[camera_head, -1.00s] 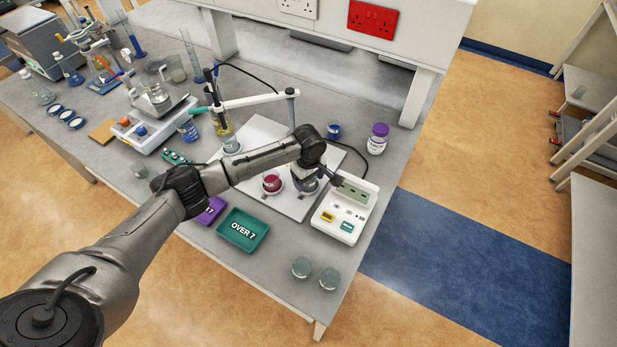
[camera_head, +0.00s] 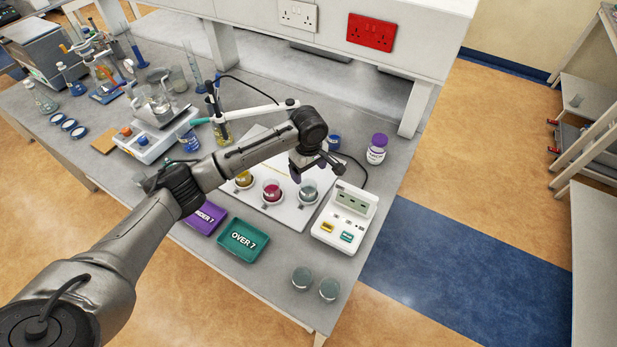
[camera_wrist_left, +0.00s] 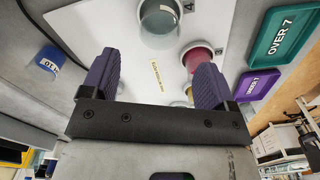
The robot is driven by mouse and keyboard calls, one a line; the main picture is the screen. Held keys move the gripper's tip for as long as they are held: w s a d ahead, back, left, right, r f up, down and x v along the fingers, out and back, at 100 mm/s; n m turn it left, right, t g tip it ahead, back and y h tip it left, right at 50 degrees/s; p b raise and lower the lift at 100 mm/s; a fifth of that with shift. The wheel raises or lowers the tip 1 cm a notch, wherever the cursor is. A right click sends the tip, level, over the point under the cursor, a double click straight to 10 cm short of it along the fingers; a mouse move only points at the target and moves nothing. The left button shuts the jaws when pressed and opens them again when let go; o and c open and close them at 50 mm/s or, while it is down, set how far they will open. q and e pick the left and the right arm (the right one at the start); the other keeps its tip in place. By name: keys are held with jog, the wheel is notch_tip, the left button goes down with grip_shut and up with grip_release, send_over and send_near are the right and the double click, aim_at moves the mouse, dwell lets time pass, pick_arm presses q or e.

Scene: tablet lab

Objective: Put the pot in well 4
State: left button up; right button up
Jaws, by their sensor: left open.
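The pot (camera_head: 308,190) of grey-green liquid stands upright at the right end of a row on the white board (camera_head: 291,222). It also shows at the top of the left wrist view (camera_wrist_left: 160,18), seated in a round well beside a small mark that looks like a 4. A pot of red liquid (camera_head: 272,189) and a pot of yellow liquid (camera_head: 244,180) stand to its left. My left gripper (camera_head: 318,168) is open and empty, above and behind the grey-green pot, apart from it. In the wrist view, bare board shows between its fingers (camera_wrist_left: 158,66). My right gripper is out of view.
A white meter (camera_head: 345,217) stands right of the board. Purple (camera_head: 206,217) and green "OVER 7" (camera_head: 243,239) trays lie in front. Two glass pots (camera_head: 302,278) are near the front edge. A purple-capped bottle (camera_head: 376,149) and a blue-labelled pot (camera_head: 334,142) stand behind.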

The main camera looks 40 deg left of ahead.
pick_arm(q)
notch_tip(320, 180, up, 3)
jog(key=shift+f, duration=0.1)
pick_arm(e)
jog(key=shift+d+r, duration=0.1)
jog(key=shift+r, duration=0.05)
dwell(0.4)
